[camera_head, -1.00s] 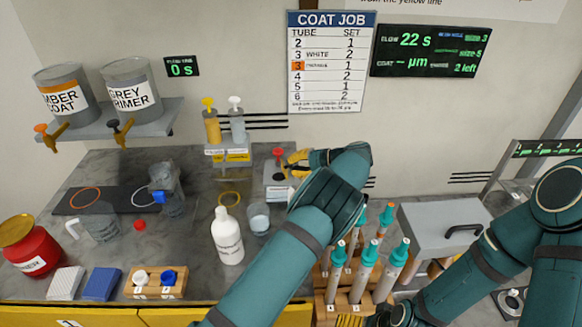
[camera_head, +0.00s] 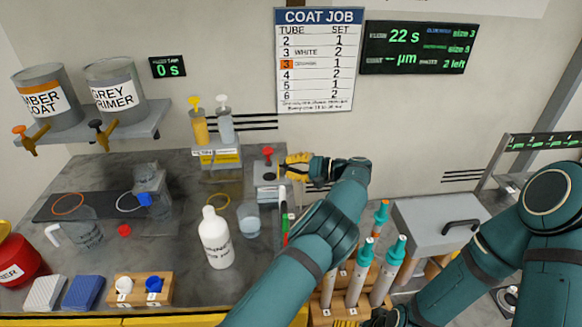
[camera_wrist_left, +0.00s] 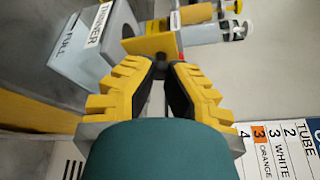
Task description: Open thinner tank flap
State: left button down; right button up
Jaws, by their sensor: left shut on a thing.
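The thinner tank (camera_head: 266,198) is a grey box at the back of the bench, with a red knob (camera_head: 267,153) above it. In the left wrist view its grey side (camera_wrist_left: 88,60) carries THINNER and FULL labels. My left gripper (camera_head: 285,164) comes from the right at the tank's top. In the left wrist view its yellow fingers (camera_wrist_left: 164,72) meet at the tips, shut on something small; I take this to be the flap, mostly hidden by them. A bit of red shows beside the tips.
A white bottle (camera_head: 216,242) and a clear beaker (camera_head: 249,220) stand in front. A rack of capped tubes (camera_head: 360,280) and a grey lidded box (camera_head: 435,225) lie to the right.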

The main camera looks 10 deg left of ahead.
pick_arm(q)
jog(key=shift+a+f, duration=0.15)
jog(key=c, duration=0.8)
grip_release()
jog(key=shift+a, duration=0.1)
